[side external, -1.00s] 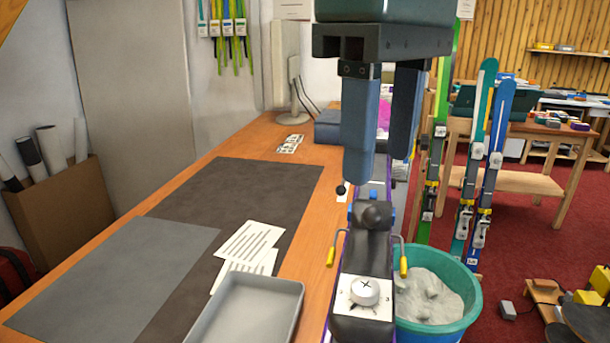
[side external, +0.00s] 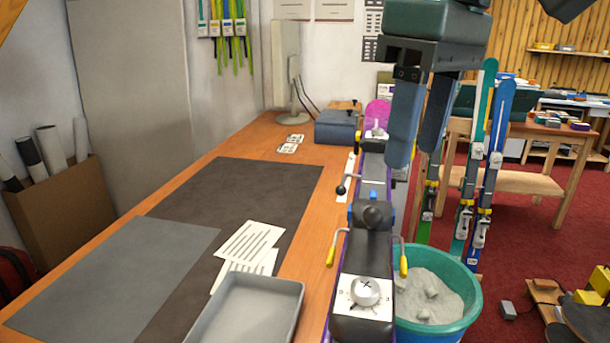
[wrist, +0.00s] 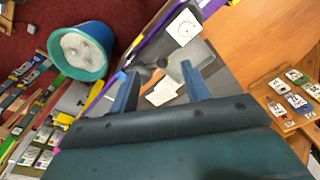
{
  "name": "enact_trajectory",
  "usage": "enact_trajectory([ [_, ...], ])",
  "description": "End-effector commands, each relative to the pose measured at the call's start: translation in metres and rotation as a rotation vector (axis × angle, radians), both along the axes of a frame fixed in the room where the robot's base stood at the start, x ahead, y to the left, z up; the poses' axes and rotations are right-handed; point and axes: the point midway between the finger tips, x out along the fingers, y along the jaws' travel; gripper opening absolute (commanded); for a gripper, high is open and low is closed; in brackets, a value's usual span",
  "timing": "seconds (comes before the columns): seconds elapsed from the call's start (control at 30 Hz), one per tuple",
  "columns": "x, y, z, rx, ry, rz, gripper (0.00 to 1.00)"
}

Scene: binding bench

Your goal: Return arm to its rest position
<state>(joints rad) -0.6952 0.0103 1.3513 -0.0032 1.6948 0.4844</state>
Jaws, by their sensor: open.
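My gripper (side external: 416,162) is in the upper right of the side external view, its two blue fingers pointing down, apart and empty. It hangs in the air near the right edge of the bench, in front of the standing skis as seen from this camera. In the wrist view my gripper (wrist: 160,82) shows its two fingers spread with nothing between them. Below it is a ski binding (side external: 368,255) with a white dial plate, mounted on a purple ski along the bench's right edge. The rest position itself is not marked in either view.
A teal bucket (side external: 472,318) of grey-white material stands right of the binding. A grey tray (side external: 252,310), white printed sheets (side external: 250,240) and dark mats (side external: 250,185) lie on the wooden bench (side external: 200,165). Several skis (side external: 490,130) stand at the right. Red floor beyond is partly open.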

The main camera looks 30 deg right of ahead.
Motion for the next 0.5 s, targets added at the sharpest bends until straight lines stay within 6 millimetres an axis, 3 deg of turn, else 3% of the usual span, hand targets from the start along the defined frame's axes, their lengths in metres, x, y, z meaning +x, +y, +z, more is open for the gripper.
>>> enact_trajectory([
  [0.1,0.001,-0.032,-0.009,0.022,-0.036,-0.030,0.47],
  [0.5,-0.016,-0.123,-0.056,0.061,-0.172,-0.104,0.47],
])
